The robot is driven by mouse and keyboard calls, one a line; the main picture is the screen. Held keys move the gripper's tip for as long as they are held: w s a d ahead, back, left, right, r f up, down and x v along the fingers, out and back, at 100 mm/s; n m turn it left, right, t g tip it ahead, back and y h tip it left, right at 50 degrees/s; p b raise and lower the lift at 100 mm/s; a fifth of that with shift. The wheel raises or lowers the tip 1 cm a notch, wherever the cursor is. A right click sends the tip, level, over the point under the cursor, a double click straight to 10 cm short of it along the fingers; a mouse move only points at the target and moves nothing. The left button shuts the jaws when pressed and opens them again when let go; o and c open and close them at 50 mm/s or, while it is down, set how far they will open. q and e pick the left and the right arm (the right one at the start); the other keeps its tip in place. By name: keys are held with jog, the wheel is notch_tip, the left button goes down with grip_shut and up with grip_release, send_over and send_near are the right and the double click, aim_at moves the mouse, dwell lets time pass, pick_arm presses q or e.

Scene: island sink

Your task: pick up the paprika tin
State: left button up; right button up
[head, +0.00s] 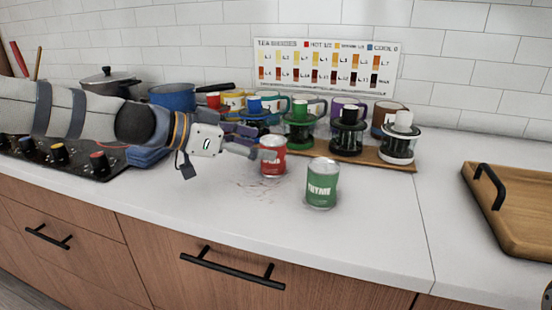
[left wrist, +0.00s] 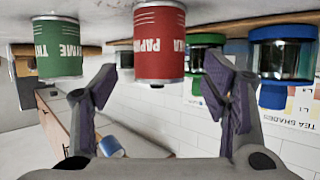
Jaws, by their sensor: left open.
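The red paprika tin (head: 272,160) stands upright on the white counter. My left gripper (head: 256,146) reaches in from the left and is open, with its fingertips close to the tin's left side. In the left wrist view, which is upside down, the paprika tin (left wrist: 158,42) lies ahead, lined up with the gap between the spread fingers (left wrist: 163,82). I cannot tell whether a finger touches it. A green thyme tin (head: 321,185) stands to its right and nearer the counter's front; it also shows in the left wrist view (left wrist: 58,48).
Several lidded jars on a wooden board (head: 375,158) stand close behind the tins, with mugs behind them. A stove (head: 75,160) with pots is at left. A wooden tray (head: 515,225) is at right. Counter in front of the tins is clear apart from reddish specks.

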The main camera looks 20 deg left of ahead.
aim_at(273, 148)
pick_arm(q)
jog(key=x, duration=0.4)
jog(key=shift+w+d, duration=0.2)
jog(key=shift+w, duration=0.05)
jog(key=shift+s, duration=0.1)
jog(key=shift+c, duration=1.1)
jog(key=c, duration=1.1)
jog(key=shift+r, duration=0.1)
